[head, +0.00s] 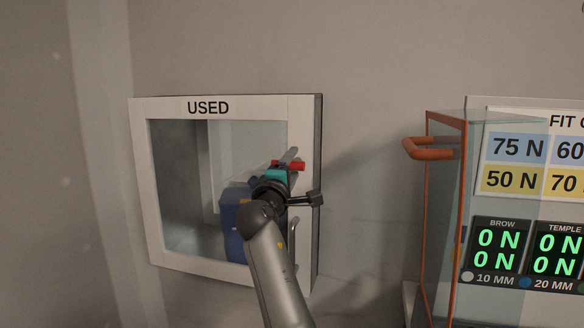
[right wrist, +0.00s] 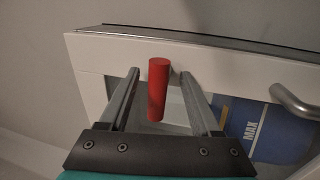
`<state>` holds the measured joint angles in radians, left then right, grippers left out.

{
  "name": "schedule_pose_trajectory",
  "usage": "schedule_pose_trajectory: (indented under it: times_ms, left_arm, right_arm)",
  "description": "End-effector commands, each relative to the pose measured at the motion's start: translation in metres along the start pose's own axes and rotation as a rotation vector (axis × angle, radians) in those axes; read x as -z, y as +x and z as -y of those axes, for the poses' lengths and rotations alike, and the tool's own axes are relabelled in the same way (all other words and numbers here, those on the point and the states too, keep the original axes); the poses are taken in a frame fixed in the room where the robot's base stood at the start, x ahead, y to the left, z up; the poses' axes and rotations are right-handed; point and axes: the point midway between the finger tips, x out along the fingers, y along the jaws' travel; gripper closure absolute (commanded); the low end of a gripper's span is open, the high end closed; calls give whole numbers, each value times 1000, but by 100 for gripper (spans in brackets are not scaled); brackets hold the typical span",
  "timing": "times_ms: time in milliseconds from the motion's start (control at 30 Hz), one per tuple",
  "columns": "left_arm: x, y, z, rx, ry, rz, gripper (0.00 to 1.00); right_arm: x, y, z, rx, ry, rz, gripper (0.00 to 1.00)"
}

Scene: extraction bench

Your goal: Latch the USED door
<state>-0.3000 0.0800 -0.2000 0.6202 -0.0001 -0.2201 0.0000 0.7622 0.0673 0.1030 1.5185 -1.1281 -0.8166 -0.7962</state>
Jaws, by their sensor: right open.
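The USED door (head: 218,107) is a white-framed door with a clear pane on a wall cabinet. In the head view it looks closed or nearly so; I cannot tell whether a small gap is left. Its red latch (head: 298,166) is at the right side of the frame, and it also shows in the right wrist view (right wrist: 158,95). My right gripper (head: 281,173) is at the latch, open, with one finger on each side of the red piece in the right wrist view. Whether a finger touches it is unclear. My left gripper is out of view.
A grey bar handle (head: 293,238) is on the door below the latch. To the right are an orange-edged clear case with an orange handle (head: 428,151) and display panels (head: 497,250). Bare wall lies between.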

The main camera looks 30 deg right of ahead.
Motion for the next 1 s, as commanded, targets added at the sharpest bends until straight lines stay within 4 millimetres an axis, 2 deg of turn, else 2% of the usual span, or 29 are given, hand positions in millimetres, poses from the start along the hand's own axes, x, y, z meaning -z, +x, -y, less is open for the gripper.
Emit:
schedule_pose_trajectory:
  times_ms: [200, 367, 567, 900, 1000]
  left_arm:
    - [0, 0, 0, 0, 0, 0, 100]
    - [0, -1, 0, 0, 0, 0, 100]
    - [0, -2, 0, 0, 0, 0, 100]
    - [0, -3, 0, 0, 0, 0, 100]
    - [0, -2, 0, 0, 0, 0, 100]
  right_arm:
    - [0, -2, 0, 1, -1, 0, 36]
    - [1, -16, 1, 1, 0, -2, 36]
    - [0, -51, 1, 2, 1, -2, 36]
    - [0, -122, 1, 3, 1, -2, 36]
    - [0, -137, 1, 2, 0, -1, 36]
